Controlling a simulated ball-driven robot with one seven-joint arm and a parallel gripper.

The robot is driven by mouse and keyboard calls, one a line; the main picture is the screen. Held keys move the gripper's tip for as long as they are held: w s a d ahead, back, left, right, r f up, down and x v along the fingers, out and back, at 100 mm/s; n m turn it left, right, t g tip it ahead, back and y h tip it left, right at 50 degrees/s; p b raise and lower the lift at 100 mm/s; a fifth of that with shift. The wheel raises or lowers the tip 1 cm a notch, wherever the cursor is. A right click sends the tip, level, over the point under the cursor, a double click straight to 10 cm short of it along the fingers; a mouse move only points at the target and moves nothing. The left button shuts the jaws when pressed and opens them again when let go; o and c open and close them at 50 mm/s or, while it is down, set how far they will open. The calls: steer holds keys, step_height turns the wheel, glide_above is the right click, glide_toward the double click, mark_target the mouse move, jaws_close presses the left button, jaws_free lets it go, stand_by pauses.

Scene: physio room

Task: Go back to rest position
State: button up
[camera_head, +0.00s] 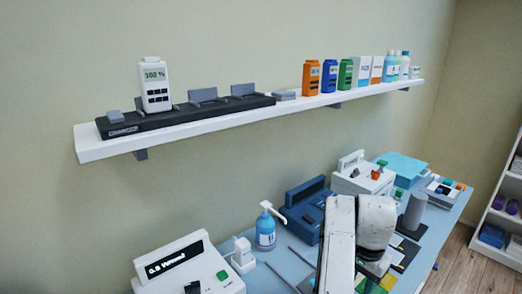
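My white arm shows at the lower right of the head view, folded over the blue table (280,262). One long link runs up from the bottom edge, and a bulky joint stands to its right. My gripper's fingers cannot be made out. The arm hides part of the table behind it.
A white wall shelf (200,128) holds a black charging dock (185,119) with a white meter (154,84), plus coloured bottles and boxes. A white device (190,266), a pump bottle (265,232) and a dark blue device (305,208) stand on the table. A shelving unit (503,215) is right.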

steer(key=s+d+f+n+h, duration=0.1)
steer(key=s+d+f+n, duration=0.1)
steer(key=s+d+f, duration=0.45)
steer(key=s+d+f+n+h, duration=0.1)
steer(key=s+d+f+n, duration=0.15)
steer(key=s, duration=0.65)
steer(key=s+a+f+n+y, duration=0.1)
steer(key=s+a, duration=0.1)
steer(key=s, duration=0.5)
steer(key=s+a+f+n, duration=0.2)
steer(key=s+a, duration=0.1)
steer(key=s, duration=0.4)
steer(key=s+a+f+n+y, duration=0.1)
steer(key=s+a+n, duration=0.1)
steer(key=s, duration=0.5)
steer(key=shift+a+f+t+y, duration=0.3)
steer(key=shift+a+f+t, duration=0.1)
steer(key=shift+a, duration=0.15)
steer(key=shift+n, duration=0.25)
steer(key=shift+c, duration=0.3)
